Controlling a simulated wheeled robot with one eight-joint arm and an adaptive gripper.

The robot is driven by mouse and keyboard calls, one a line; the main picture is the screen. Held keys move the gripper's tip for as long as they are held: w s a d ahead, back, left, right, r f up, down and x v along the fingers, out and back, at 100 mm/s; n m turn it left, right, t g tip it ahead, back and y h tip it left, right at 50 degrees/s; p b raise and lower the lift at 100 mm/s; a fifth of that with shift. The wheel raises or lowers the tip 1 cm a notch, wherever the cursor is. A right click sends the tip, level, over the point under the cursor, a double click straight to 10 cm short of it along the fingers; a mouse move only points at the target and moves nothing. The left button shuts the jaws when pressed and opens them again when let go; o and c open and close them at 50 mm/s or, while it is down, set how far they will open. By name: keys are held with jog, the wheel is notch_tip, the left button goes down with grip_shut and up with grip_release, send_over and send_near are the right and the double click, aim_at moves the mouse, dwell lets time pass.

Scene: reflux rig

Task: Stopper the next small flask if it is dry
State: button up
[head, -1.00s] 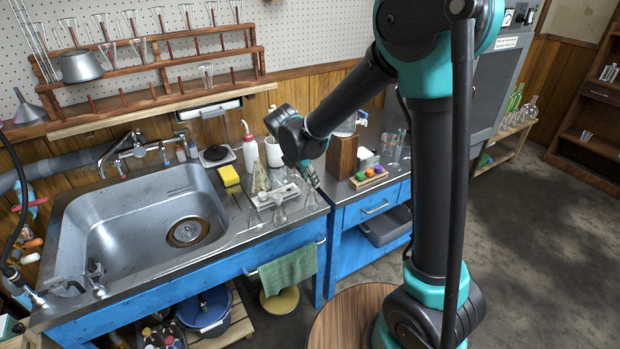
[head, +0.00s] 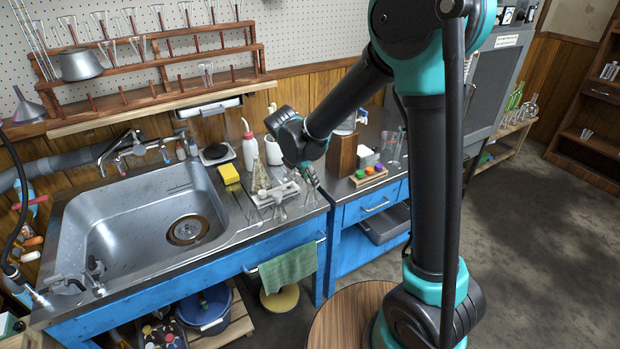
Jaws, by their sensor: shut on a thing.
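My gripper (head: 314,183) is at the right end of the sink counter, pointing down. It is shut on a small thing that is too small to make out. A clear small flask (head: 310,199) stands right under or beside the fingertips; I cannot tell whether they touch. Another small clear flask (head: 280,213) stands to the left, in front of a white rack (head: 268,199). Whether either flask is dry cannot be seen at this size. Coloured stoppers (head: 371,170) sit in a wooden holder (head: 372,181) on the counter to the right.
A larger conical flask (head: 260,178) stands behind the rack. A yellow sponge (head: 229,174), a white wash bottle (head: 250,152) and a wooden box (head: 342,155) are near. The sink (head: 140,232) is on the left, and a green towel (head: 287,270) hangs in front.

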jog(key=o, duration=0.9)
jog(key=shift+c, duration=0.2)
jog(key=shift+r, duration=0.1)
